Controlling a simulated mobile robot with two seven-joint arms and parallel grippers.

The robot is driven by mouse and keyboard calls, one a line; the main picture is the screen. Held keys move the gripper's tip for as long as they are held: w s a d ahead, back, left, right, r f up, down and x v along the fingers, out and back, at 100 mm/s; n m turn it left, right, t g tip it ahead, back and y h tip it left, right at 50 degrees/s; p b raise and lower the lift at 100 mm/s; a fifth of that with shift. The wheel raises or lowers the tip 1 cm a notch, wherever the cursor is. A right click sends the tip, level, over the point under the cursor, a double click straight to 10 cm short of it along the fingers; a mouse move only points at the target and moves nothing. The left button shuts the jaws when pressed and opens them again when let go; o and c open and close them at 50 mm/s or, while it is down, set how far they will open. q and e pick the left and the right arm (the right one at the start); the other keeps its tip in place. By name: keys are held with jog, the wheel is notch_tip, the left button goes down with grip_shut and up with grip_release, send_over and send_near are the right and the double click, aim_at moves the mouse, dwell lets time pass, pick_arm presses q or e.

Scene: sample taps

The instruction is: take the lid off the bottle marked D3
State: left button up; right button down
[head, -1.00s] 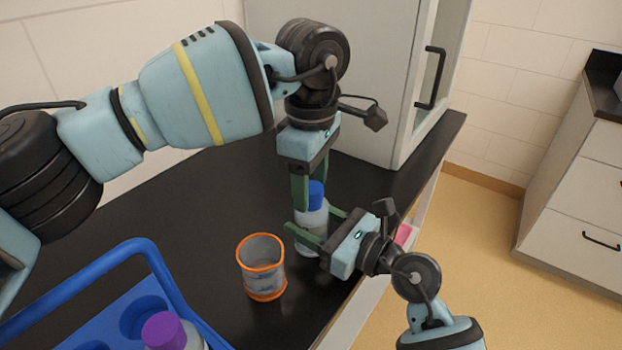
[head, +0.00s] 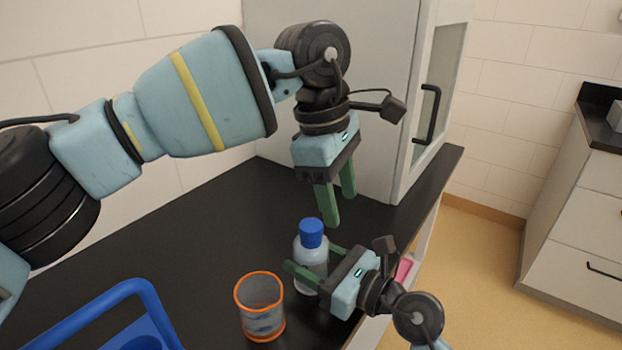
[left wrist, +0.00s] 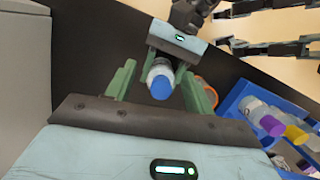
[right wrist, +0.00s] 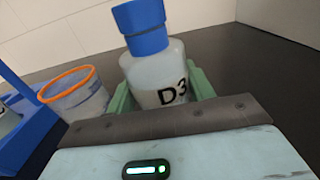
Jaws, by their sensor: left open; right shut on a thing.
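The bottle marked D3 (head: 311,265) stands upright on the black counter with its blue lid (head: 312,233) on top. The right wrist view shows the D3 mark on the bottle (right wrist: 160,82) and the lid (right wrist: 141,27) on its neck. My right gripper (head: 310,258) is shut on the bottle's body from the side. My left gripper (head: 340,208) is open and empty, pointing down, above and slightly behind the lid. In the left wrist view the lid (left wrist: 161,88) shows between the open fingers, further off and apart from them.
A clear cup with orange rims (head: 260,305) stands left of the bottle. A blue carrier (head: 150,300) is at the lower left; the left wrist view shows bottles with purple (left wrist: 271,126) and yellow lids in it. A white cabinet (head: 330,90) stands behind. The counter's right edge is close.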

pick_arm(q)
jog(key=s+d+r+n+g+h, duration=0.1)
jog(key=d+r+h, duration=1.1)
jog(key=d+r, duration=0.2)
jog(key=w+a+r+n+t+h, duration=0.3)
jog(key=w+r+n+t, duration=0.9)
jog(key=n+t, duration=0.3)
jog(key=w+a+f+n+g+y, duration=0.1)
jog(key=w+a+f+n+y, duration=0.2)
jog(key=a+f+n+y, duration=0.3)
jog(key=w+a+f+n+g+y, duration=0.1)
jog(key=w+a+f+n+y, duration=0.2)
jog(key=f+n+y, duration=0.45)
jog(key=s+a+f+g+y, duration=0.1)
jog(key=s+a+f+g, duration=0.1)
jog(key=s, duration=0.3)
jog(key=s+a+f+g+y, duration=0.1)
jog(key=s+f+g, duration=0.3)
jog(key=s+g, duration=0.1)
jog(key=s+a+f+g+y, duration=0.1)
jog(key=s+a+f+g, duration=0.1)
jog(key=s+f+g, duration=0.1)
jog(key=shift+s+a+f+g+y, duration=0.2)
jog(key=shift+s+g, duration=0.1)
jog(key=shift+s, duration=0.35)
jog(key=shift+s+a+f+g+y, duration=0.15)
jog(key=shift+s+g, duration=0.15)
jog(key=shift+s, duration=0.35)
jog(key=shift+s+a, duration=0.15)
jog(key=shift+s, duration=0.2)
